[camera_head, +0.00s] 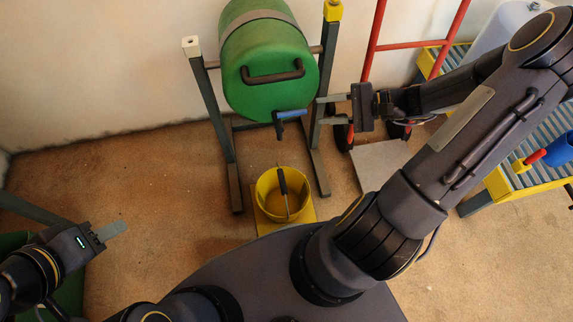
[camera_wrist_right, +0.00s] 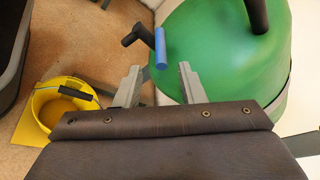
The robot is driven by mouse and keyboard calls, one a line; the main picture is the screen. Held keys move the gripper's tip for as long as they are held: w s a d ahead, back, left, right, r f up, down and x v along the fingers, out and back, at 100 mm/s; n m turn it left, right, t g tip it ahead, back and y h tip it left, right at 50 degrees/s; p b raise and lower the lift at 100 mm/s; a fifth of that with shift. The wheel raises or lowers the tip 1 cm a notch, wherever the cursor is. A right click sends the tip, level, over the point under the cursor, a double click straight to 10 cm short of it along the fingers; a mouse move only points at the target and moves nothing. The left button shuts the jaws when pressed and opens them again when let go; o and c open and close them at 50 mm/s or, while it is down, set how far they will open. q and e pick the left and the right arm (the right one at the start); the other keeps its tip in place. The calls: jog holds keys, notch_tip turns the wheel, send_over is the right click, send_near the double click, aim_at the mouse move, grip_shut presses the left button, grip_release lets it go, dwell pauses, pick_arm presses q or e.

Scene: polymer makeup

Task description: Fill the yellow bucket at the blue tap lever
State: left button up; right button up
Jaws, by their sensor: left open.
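The blue tap lever (camera_head: 290,114) sticks out at the lower front of the green drum (camera_head: 262,62); it also shows in the right wrist view (camera_wrist_right: 161,47). The yellow bucket (camera_head: 263,205) stands upright below the tap on a yellow board, its dark handle across its opening; the right wrist view shows it at lower left (camera_wrist_right: 40,107). I cannot tell if it holds liquid. My right gripper (camera_head: 319,109) is open and empty, just right of the lever. In its wrist view the lever appears beyond the gap between the fingertips (camera_wrist_right: 162,76). My left gripper (camera_head: 118,229) is open, low at the left, away from the bucket.
A dark metal stand (camera_head: 217,120) holds the drum, with a leg on each side of the bucket. A red hand truck (camera_head: 372,50) stands behind my right arm. A yellow-edged roller rack (camera_head: 520,175) with a blue item is at the right. Floor left of the stand is clear.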

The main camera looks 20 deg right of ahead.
aim_at(302, 112)
jog(key=b+x, duration=0.1)
jog(key=x, duration=0.5)
jog(key=shift+a, duration=0.1)
jog(key=shift+w+a+f, duration=0.1)
jog(key=shift+w+a, duration=0.1)
jog(key=shift+a, duration=0.15)
pick_arm(q)
jog(key=shift+d+r, duration=0.1)
jog(key=shift+d, duration=0.05)
pick_arm(e)
jog(key=shift+c, duration=0.4)
grip_shut()
